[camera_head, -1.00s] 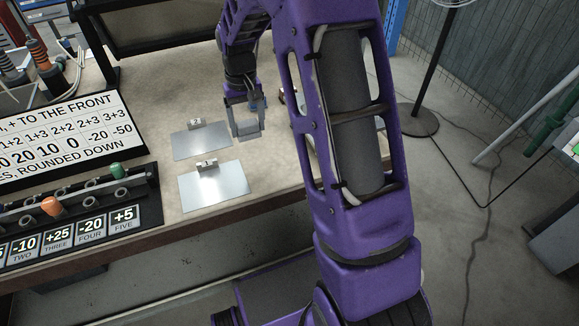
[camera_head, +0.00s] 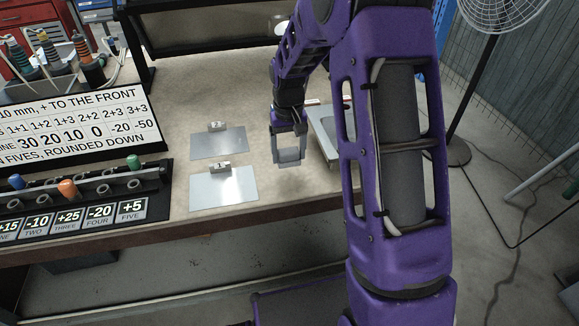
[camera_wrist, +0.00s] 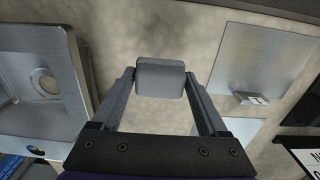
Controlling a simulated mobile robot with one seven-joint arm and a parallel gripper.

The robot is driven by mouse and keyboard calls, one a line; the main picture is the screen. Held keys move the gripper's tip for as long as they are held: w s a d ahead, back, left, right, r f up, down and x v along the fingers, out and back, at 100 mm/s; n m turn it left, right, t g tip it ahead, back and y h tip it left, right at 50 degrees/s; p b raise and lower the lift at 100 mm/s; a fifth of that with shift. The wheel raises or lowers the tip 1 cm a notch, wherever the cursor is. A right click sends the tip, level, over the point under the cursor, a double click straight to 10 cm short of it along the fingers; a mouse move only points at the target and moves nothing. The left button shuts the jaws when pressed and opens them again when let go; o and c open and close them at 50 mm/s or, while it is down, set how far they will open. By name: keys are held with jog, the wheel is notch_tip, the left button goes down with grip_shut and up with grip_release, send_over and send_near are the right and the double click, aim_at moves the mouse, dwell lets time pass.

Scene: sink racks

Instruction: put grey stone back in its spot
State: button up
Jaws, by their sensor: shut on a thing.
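The grey stone (camera_wrist: 160,77) is a rounded block held between my gripper's fingertips in the wrist view. In the head view my gripper (camera_head: 288,156) points down over the bench top, right of two flat metal plates, with the grey stone (camera_head: 290,164) at its tips. I cannot tell whether the stone touches the bench. The far plate (camera_head: 222,146) and the near plate (camera_head: 225,190) are bare, each with a small number tag at its back edge. A metal tray (camera_head: 318,122) stands right of my gripper, partly hidden by my arm.
In the wrist view the tray (camera_wrist: 22,38) shows a round recess on the left. A black rack with coloured pegs (camera_head: 80,190) and a white number board (camera_head: 70,125) stand at the left. A fan (camera_head: 495,15) stands at the right. The bench's front edge is close.

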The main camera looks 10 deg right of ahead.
aim_at(289, 164)
jog(key=shift+f+b, duration=0.3)
jog(key=shift+f, duration=1.75)
jog(key=shift+f, duration=0.1)
jog(key=shift+f, duration=0.15)
jog(key=o, duration=1.5)
notch_tip(289, 164, up, 12)
jog(key=shift+r+p, duration=0.25)
jog(key=shift+p, duration=0.7)
